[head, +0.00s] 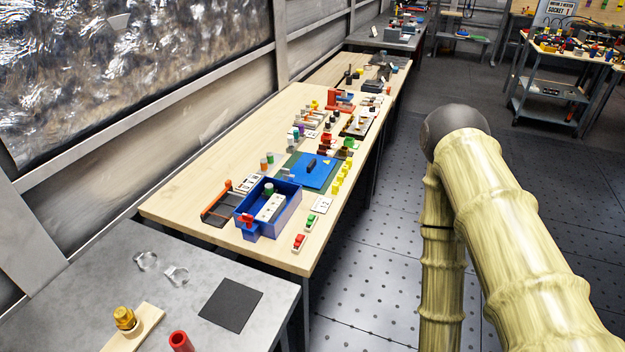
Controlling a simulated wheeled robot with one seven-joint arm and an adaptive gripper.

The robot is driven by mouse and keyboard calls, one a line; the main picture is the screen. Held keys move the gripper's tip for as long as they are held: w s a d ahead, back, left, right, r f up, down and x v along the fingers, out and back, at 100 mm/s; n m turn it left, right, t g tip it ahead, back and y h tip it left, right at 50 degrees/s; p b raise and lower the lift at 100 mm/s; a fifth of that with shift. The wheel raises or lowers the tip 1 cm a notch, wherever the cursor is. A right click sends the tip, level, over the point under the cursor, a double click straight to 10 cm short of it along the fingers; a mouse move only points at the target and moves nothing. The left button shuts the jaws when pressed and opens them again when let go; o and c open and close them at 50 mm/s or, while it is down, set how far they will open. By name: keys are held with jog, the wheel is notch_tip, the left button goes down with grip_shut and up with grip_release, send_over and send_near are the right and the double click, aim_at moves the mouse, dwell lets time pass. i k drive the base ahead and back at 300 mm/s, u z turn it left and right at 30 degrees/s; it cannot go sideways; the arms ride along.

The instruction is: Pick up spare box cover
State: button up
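A flat blue panel (318,178) with a dark handle on top and a small yellow mark lies on the wooden workbench, partly over a green mat (287,163). It looks like the spare box cover, though I cannot read a label on it. An open blue box (289,213) stands just nearer, with a white block (270,207) inside and a red part at its front left corner. My arm fills the right side of the view, beyond the bench's right edge. My gripper is out of view.
Yellow pegs (337,185) line the panel's right side. An orange-edged dark tray (219,205) lies left of the box, and small red and green parts (299,241) lie to its right. A grey table (190,285) stands nearest. The floor right of the bench is clear.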

aim_at(311, 170)
jog(key=z, duration=1.65)
jog(key=i, duration=2.1)
jog(key=u, duration=3.1)
